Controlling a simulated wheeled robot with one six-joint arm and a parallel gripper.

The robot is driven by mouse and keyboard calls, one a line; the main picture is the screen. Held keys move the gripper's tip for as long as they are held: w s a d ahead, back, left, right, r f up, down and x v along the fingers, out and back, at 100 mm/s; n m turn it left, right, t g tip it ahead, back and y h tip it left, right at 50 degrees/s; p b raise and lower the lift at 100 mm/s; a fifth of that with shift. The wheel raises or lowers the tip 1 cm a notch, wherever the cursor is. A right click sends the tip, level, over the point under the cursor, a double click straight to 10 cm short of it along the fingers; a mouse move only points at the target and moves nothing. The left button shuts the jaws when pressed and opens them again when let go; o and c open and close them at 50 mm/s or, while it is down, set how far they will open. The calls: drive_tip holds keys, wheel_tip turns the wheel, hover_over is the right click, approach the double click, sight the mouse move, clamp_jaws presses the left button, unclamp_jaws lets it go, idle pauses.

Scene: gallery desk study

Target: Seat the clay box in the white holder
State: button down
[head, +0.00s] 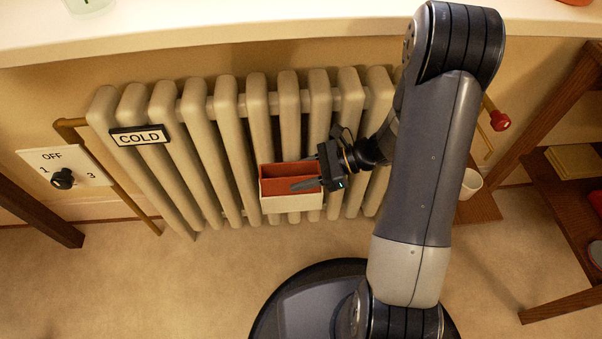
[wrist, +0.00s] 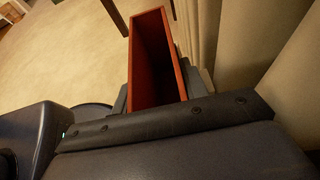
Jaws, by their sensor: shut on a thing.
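The clay box (head: 277,182), reddish and open at the top, is in front of the radiator in the head view. My gripper (head: 306,180) reaches it from the right and is shut on it, with one dark finger across its front. The white holder (head: 291,204) shows as a pale band directly below the box's red front. The box's lower part is hidden behind that band; I cannot tell how deep it sits. In the wrist view the box (wrist: 154,60) is upright and looks empty, between the fingers of my gripper (wrist: 154,96).
The ribbed radiator (head: 226,130) stands close behind, with a COLD sign (head: 140,136) on it. A white shelf (head: 230,25) overhangs above. A dial plate (head: 64,170) is at the left. A wooden rack (head: 560,215) stands at the right. The floor (head: 190,280) in front is clear.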

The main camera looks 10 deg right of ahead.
sight(301, 162)
drive_tip(key=shift+f+b, duration=0.3)
drive_tip(key=shift+f, duration=0.15)
drive_tip(key=c, duration=0.7)
unclamp_jaws()
drive_tip(key=shift+r+p, duration=2.75)
drive_tip(key=shift+r, duration=0.3)
drive_tip(key=shift+f, duration=0.15)
